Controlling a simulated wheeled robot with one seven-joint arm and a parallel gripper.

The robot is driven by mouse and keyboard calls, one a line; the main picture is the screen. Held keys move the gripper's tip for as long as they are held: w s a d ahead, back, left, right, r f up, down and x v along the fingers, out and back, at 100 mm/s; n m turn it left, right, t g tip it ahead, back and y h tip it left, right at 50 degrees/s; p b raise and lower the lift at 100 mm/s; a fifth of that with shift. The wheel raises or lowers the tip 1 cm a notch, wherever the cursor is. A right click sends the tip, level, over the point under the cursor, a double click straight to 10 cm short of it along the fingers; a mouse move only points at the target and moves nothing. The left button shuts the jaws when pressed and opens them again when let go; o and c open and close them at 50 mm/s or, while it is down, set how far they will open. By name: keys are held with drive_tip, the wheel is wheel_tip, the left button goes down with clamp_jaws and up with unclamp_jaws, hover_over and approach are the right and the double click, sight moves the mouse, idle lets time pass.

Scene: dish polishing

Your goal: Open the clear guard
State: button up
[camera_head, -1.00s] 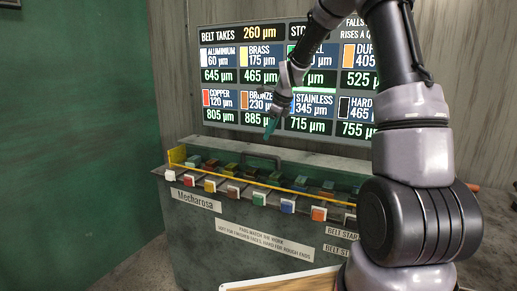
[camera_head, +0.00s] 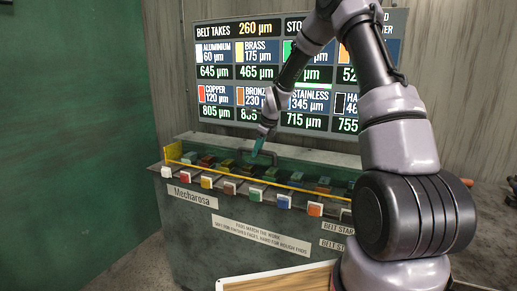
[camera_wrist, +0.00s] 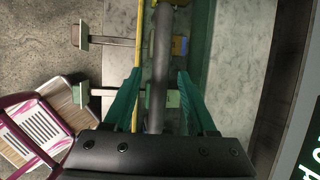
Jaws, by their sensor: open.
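The clear guard (camera_head: 300,188) lies down over the row of blocks on the machine, with a yellow strip along its front edge. Its dark handle (camera_head: 268,154) stands near the back of the guard in the head view. My gripper (camera_head: 256,149) is at the handle, pointing down. In the wrist view, the handle's grey bar (camera_wrist: 160,45) runs between the teal fingers of my open gripper (camera_wrist: 160,76). A gap shows on each side of the bar. The bar's lower end is hidden by my gripper's body.
A row of coloured tabs (camera_head: 256,195) runs along the machine's front (camera_head: 215,250). A lit board (camera_head: 300,75) hangs on the wall behind. A green wall (camera_head: 75,140) stands at the left.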

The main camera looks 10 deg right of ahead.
clamp_jaws()
idle(1.3)
